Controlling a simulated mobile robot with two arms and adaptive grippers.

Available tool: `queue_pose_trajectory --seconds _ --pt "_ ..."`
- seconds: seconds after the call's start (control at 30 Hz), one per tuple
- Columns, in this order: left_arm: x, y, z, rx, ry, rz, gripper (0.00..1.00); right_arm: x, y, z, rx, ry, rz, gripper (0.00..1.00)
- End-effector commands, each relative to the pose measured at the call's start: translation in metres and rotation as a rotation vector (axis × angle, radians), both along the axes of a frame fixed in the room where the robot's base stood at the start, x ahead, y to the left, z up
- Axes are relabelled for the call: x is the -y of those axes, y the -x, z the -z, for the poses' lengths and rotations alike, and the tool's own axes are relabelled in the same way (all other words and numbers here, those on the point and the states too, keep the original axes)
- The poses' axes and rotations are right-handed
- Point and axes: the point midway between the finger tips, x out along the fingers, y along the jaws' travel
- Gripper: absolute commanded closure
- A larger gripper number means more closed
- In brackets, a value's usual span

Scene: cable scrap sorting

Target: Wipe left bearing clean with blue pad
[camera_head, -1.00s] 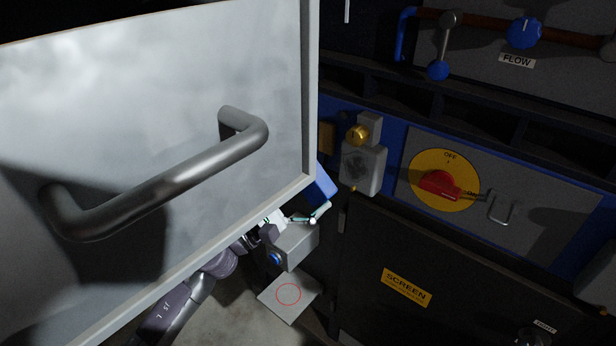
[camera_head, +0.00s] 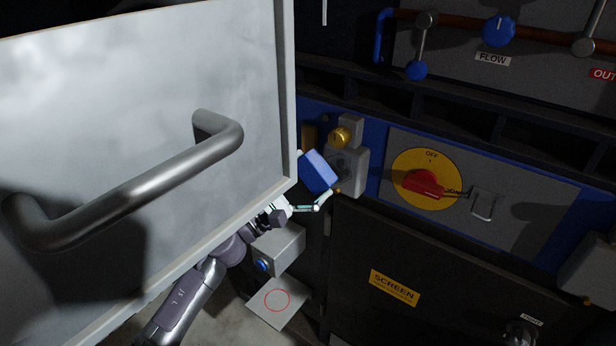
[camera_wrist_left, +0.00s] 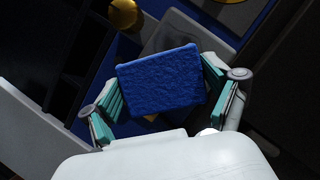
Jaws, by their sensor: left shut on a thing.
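My left gripper (camera_head: 298,207) reaches out from below the open white panel and is shut on the blue pad (camera_head: 318,172). In the left wrist view the blue pad (camera_wrist_left: 162,80) sits between the teal-lined fingers of the left gripper (camera_wrist_left: 165,105). The left bearing looks to be the grey housing block (camera_head: 348,172) with a brass knob (camera_head: 340,137) on top. The pad is just left of this housing in the head view and overlaps its edge. I cannot tell whether they touch. In the left wrist view the grey housing (camera_wrist_left: 190,38) is partly hidden behind the pad. My right gripper is not in view.
The white panel (camera_head: 150,90) with its bar handle (camera_head: 130,195) fills the left and hides part of my arm. A red rotary switch (camera_head: 424,184) is right of the housing. A grey box (camera_head: 277,243) and a plate with a red circle (camera_head: 277,301) are below.

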Motion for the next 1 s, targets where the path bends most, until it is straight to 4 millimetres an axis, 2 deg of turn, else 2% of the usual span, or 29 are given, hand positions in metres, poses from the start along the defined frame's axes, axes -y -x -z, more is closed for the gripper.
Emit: queue_pose_trajectory --seconds 1.0 --pt "0.008 -0.011 0.0 0.001 0.002 0.001 0.46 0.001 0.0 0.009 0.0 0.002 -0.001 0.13"
